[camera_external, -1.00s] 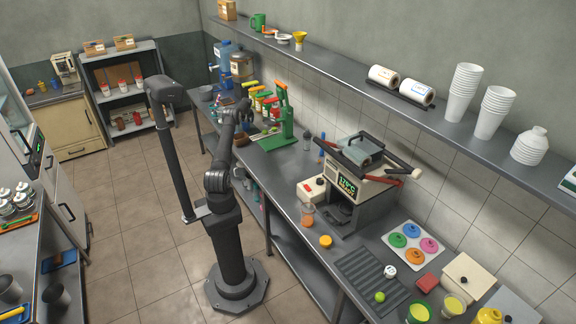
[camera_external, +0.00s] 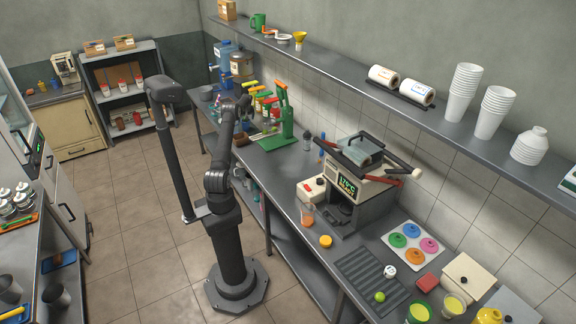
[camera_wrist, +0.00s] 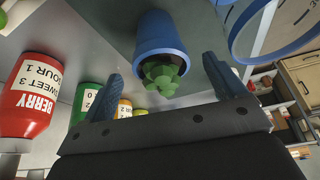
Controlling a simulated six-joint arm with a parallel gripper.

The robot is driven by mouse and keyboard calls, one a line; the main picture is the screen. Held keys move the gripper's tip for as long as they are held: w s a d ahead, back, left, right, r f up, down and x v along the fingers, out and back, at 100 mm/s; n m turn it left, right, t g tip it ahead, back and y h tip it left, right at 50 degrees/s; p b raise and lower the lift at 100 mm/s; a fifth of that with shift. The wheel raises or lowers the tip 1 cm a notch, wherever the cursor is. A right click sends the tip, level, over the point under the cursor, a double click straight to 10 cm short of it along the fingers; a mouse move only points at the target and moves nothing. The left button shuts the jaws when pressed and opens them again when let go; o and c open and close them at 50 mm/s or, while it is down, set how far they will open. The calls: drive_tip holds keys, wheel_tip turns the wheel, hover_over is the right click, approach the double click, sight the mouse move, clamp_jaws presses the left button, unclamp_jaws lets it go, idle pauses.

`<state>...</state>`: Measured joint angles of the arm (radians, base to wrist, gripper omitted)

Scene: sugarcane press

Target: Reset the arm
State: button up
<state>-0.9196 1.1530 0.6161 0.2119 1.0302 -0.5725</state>
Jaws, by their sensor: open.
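My gripper (camera_wrist: 165,84) is open and empty in the wrist view, its two dark fingers wide apart. Beyond the fingers, a blue cup (camera_wrist: 160,36) with green leaves shows between them. I cannot tell whether it touches them. In the external view my arm stands upright beside the counter, its upper part raised near the bottles and the green press (camera_external: 282,115) at the counter's far end. The fingers are too small to make out there.
In the wrist view a red berry bottle (camera_wrist: 28,95) and a green-labelled bottle (camera_wrist: 84,102) are at left. The juice machine (camera_external: 350,190) stands mid-counter (camera_external: 270,165). A wall shelf (camera_external: 340,75) runs above. The tiled floor (camera_external: 130,225) left of my base is clear.

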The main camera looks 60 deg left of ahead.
drive_tip(key=v, duration=0.5)
drive_tip(key=x, duration=1.2)
drive_tip(key=shift+d, duration=0.15)
drive_tip(key=r, duration=0.5)
drive_tip(key=shift+w+d+r, duration=0.15)
drive_tip(key=shift+w+d, duration=0.05)
drive_tip(key=shift+d, duration=0.2)
drive_tip(key=w+d+r, duration=0.4)
drive_tip(key=d+r, duration=0.3)
drive_tip(key=d, duration=0.3)
drive_tip(key=w+d+r+m, duration=0.1)
drive_tip(key=d+r, duration=0.6)
drive_tip(key=r, duration=0.6)
drive_tip(key=w+d+r+m, duration=0.1)
drive_tip(key=w+d+r, duration=0.1)
drive_tip(key=d+r, duration=0.85)
drive_tip(key=d+r+m+t, duration=0.2)
drive_tip(key=d+r, duration=0.4)
drive_tip(key=r, duration=0.1)
drive_tip(key=w+d+f+m+h, duration=0.1)
drive_tip(key=w+d+f+m, duration=0.1)
drive_tip(key=d, duration=0.3)
drive_tip(key=shift+w+d+f, duration=0.4)
drive_tip(key=shift+w+f, duration=0.3)
drive_tip(key=shift+o, duration=1.3)
